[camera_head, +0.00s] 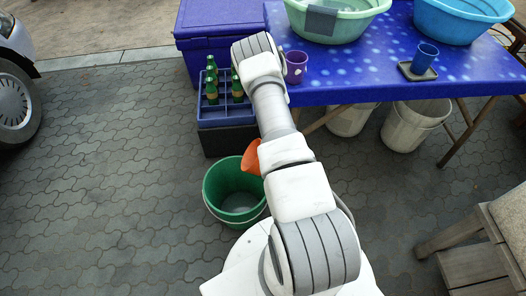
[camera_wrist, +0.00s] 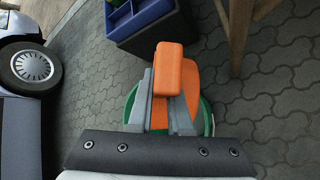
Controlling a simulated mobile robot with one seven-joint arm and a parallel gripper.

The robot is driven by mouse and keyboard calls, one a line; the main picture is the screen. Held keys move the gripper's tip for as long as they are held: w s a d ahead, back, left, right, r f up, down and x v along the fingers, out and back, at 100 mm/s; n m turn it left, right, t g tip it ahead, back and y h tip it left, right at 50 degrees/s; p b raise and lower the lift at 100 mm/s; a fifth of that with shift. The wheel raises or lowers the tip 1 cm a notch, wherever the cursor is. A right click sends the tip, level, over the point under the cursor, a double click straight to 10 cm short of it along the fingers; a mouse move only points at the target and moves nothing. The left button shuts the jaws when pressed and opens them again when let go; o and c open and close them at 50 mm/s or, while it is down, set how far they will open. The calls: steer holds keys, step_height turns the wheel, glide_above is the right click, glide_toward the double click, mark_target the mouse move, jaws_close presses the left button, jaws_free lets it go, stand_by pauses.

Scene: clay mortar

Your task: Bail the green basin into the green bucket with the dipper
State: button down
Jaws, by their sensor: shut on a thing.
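The green basin (camera_head: 350,27) stands on the blue table at the top of the head view; its rim is cut off there, and a grey patch shows on its side. The green bucket (camera_head: 212,205) stands on the paving beside my base, with a paler patch at its bottom. The orange dipper (camera_head: 251,158) shows beside my arm, over the bucket's right rim, seemingly tilted. In the wrist view my gripper (camera_wrist: 161,112) is shut on the dipper's orange handle (camera_wrist: 169,65), with the green bucket (camera_wrist: 207,113) behind it. My arm hides the gripper in the head view.
The blue table (camera_head: 385,78) also holds a purple mug (camera_head: 296,67), a blue cup (camera_head: 425,57) on a tray, and a blue basin (camera_head: 460,22). A blue crate (camera_head: 222,115) with green bottles stands behind the bucket. White buckets (camera_head: 416,124) stand under the table. Paving at left is clear.

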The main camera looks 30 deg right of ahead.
steer(key=s+a+n+y, duration=0.1)
steer(key=s+a+r+n+y, duration=0.1)
steer(key=s+a+y, duration=0.1)
steer(key=a, duration=0.1)
steer(key=shift+s+r+n, duration=0.15)
steer(key=shift+r+n, duration=0.25)
steer(key=f+t+y+b, duration=0.1)
steer(key=b, duration=0.1)
steer(key=s+d+f+m+t+y+b, duration=0.1)
steer(key=shift+d+f+y+b, duration=0.25)
steer(key=shift+d+y+b, duration=0.05)
steer(key=shift+b, duration=0.05)
steer(key=shift+s+d+f+m+t+y+b, duration=0.2)
steer(key=shift+d+m+t+y+b, duration=0.35)
steer(key=shift+b, duration=0.65)
steer(key=shift+w+a+r, duration=0.1)
steer(key=shift+a+r, duration=0.05)
steer(key=shift+a, duration=0.05)
